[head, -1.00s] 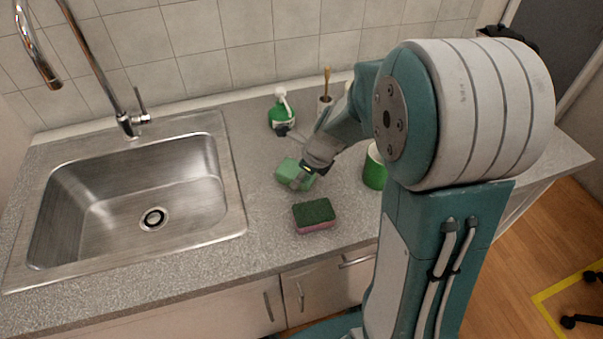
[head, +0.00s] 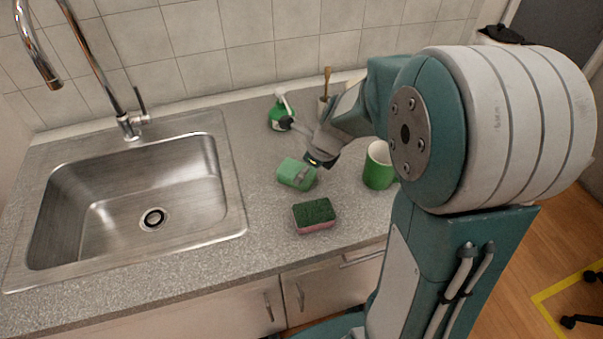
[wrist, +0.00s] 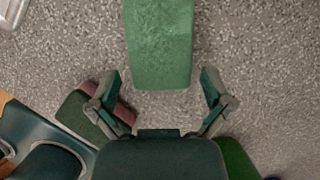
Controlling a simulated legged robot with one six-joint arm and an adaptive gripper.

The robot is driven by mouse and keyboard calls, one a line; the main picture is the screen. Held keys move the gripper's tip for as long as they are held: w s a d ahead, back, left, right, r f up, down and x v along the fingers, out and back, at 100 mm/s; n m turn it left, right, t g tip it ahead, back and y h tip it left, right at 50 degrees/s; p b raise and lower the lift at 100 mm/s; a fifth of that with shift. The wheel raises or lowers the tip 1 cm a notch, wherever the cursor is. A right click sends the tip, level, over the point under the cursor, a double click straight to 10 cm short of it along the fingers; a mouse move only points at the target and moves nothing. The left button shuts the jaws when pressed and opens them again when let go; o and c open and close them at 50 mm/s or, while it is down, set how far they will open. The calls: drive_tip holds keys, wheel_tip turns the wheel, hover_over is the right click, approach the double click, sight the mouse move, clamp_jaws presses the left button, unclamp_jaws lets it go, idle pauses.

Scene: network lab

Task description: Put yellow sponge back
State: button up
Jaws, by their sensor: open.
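No yellow sponge shows. A light green, sponge-like block (head: 292,174) lies on the grey counter right of the sink. It also shows in the wrist view (wrist: 160,45), just ahead of the fingertips. A pink sponge with a dark green top (head: 314,213) lies nearer the front; part of it shows left of my gripper in the wrist view (wrist: 82,115). My gripper (wrist: 162,90) is open and empty, its fingers spread apart. In the head view it is over the right side of the green block; I cannot tell whether it touches.
A green cup (head: 377,166) stands right of my gripper. A green spray bottle (head: 279,112) and a pot with a brush (head: 325,103) stand behind, near the tiled wall. The steel sink (head: 130,205) with its tap is at left. Counter between sink and sponges is clear.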

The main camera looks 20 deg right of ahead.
drive_tip(key=v, duration=0.8)
drive_tip(key=s+a+r+n+t+h, duration=0.1)
drive_tip(key=s+a+r+n, duration=0.1)
drive_tip(key=s+n, duration=0.6)
drive_tip(key=s+a+r+n+t+h, duration=0.1)
drive_tip(key=s+r+n, duration=0.4)
drive_tip(key=n, duration=1.4)
drive_tip(key=shift+s+a+h, duration=0.5)
drive_tip(key=shift+s+h, duration=0.1)
drive_tip(key=shift+s, duration=1.4)
